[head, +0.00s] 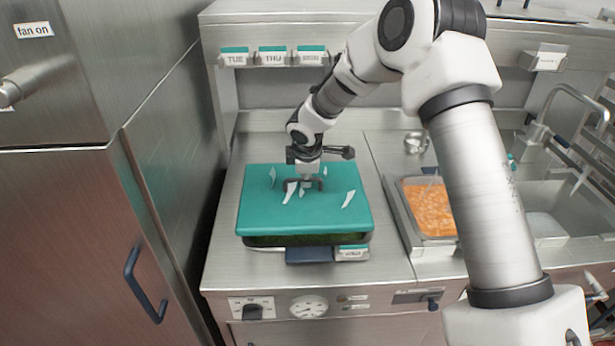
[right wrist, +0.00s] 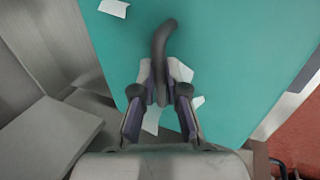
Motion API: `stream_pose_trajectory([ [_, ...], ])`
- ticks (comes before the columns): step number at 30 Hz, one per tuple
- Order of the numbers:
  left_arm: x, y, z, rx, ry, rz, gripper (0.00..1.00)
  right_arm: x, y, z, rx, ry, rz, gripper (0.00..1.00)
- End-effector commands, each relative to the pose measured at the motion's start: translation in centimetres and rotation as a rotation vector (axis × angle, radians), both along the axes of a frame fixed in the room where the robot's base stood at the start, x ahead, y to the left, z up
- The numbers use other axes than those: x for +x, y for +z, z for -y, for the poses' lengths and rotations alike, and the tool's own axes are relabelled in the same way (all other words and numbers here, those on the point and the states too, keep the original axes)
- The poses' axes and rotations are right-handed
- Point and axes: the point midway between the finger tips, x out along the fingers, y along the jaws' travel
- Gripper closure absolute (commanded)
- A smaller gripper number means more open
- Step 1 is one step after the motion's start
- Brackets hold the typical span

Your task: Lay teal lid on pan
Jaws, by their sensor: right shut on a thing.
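The teal lid (head: 255,210) is a flat rectangular plate with white paper scraps on it. In the head view it lies over the pan (head: 265,241), whose dark edge with green contents shows below the lid's front edge. I cannot tell whether the lid rests fully on the pan. My right gripper (head: 309,184) is at the lid's middle, shut on its dark handle. In the right wrist view the gripper (right wrist: 160,98) has its fingers on both sides of the curved dark handle (right wrist: 161,42), with the lid (right wrist: 220,60) beneath. My left gripper is not in view.
A tray of orange food (head: 428,208) sits in the counter to the right, beside a sink (head: 545,222) with a faucet. A tall steel cabinet (head: 70,215) stands at the left. Labelled holders (head: 273,56) hang on the shelf behind. A dark blue handle (head: 308,254) sticks out in front of the pan.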

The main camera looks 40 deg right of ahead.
Motion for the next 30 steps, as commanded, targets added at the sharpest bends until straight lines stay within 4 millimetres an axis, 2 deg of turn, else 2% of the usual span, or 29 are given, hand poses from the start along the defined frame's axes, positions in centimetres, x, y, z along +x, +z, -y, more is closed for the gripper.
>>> stream_pose_trajectory([
  [3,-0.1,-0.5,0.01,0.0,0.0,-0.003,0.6,-0.17,-0.35,0.06,0.003,0.001,0.003,1.0],
  [19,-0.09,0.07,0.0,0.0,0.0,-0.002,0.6,0.16,-0.76,0.02,0.002,0.0,-0.003,1.0],
  [30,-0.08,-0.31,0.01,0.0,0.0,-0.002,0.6,0.15,-1.19,0.01,0.003,0.0,-0.004,1.0],
])
